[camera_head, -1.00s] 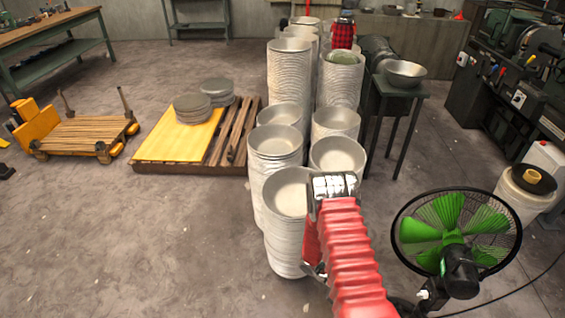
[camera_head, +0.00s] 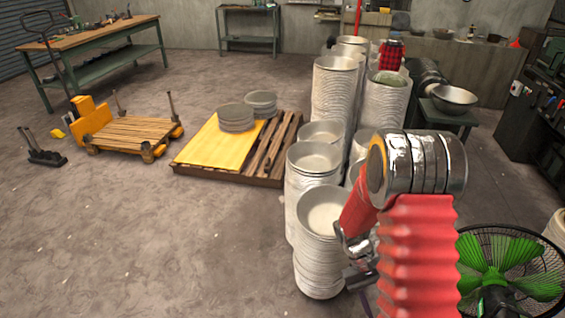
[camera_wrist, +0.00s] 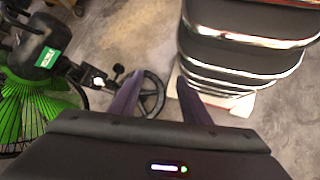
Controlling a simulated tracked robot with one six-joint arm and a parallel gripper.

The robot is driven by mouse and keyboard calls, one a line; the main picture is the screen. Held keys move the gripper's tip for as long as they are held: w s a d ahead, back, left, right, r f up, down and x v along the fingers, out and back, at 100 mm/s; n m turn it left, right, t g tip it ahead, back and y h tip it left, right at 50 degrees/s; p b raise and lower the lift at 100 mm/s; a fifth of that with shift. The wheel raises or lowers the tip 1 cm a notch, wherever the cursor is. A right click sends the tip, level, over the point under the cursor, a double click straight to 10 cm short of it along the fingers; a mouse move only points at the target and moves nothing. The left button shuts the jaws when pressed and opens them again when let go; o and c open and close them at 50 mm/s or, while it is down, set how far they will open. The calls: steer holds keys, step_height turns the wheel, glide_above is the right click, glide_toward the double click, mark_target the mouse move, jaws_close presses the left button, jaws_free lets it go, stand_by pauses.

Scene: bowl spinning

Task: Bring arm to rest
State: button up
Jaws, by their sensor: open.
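My arm in its red sleeve is bent at a shiny metal joint in the right of the head view. Its red forearm hangs down beside the front stack of bowls (camera_head: 323,222). My gripper (camera_head: 364,292) is low at that stack's right side, partly hidden by my own arm. In the wrist view my gripper (camera_wrist: 158,98) has two dark fingers spread apart with nothing between them. I cannot tell whether it touches the stack.
A green fan (camera_head: 510,265) stands close at the right; it also shows in the wrist view (camera_wrist: 40,105). More bowl stacks (camera_head: 335,90) run back. A pallet (camera_head: 285,150) and a cart (camera_head: 130,134) are at left. The front left floor is clear.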

steer(key=s+a+r+t+y, duration=0.1)
steer(key=a+r+t, duration=0.3)
steer(key=r, duration=0.7)
steer(key=s+a+r+t+y, duration=0.2)
steer(key=s+a+r+t, duration=0.1)
steer(key=r, duration=0.8)
steer(key=s+a+r+t+y, duration=0.1)
steer(key=a+r+t, duration=0.4)
steer(key=r, duration=0.6)
steer(key=shift+s+m, duration=0.4)
steer(key=shift+s, duration=0.45)
steer(key=shift+c, duration=0.3)
